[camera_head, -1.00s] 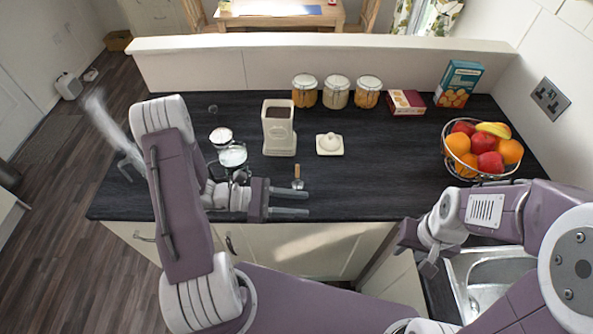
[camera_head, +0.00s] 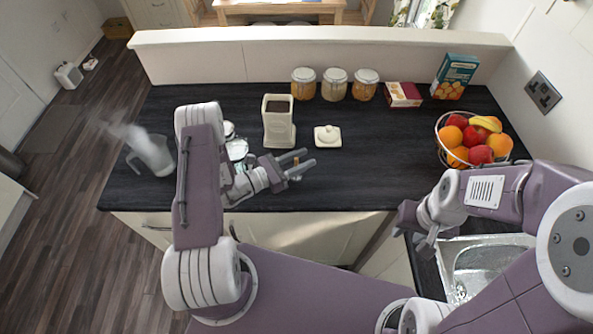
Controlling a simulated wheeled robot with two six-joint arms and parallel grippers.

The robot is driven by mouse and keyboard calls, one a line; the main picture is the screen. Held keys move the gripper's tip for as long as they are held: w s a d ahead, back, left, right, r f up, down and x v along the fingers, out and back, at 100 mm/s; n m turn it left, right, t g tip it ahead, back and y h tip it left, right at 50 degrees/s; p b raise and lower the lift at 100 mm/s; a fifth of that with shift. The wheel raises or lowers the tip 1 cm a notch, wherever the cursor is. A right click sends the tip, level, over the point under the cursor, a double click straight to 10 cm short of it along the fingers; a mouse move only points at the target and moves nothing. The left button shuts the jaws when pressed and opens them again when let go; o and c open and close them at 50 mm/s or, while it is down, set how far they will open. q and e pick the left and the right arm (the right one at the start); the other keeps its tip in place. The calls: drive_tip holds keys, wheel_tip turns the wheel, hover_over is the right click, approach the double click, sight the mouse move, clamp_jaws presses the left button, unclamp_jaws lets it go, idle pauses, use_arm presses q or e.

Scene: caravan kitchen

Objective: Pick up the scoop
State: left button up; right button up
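The scoop (camera_head: 297,179) is small and lies on the dark counter in front of the canister and lid, mostly hidden by my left gripper's fingers. A small light end shows just below the fingers, and a brownish bit shows between them. My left gripper (camera_head: 298,163) reaches in from the left, over the scoop, with its two fingers apart. I cannot tell whether they touch it. My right gripper (camera_head: 419,232) is at the lower right near the sink, away from the scoop; its finger gap is not clear.
An open cream canister (camera_head: 279,130) and its lid (camera_head: 328,136) stand just behind my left gripper. Glass jars (camera_head: 335,86), boxes (camera_head: 403,94) and a fruit basket (camera_head: 472,140) are further back and right. The counter's middle right is clear.

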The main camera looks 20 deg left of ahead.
use_arm(q)
drive_tip(key=shift+w+d, duration=0.35)
clamp_jaws()
idle(1.2)
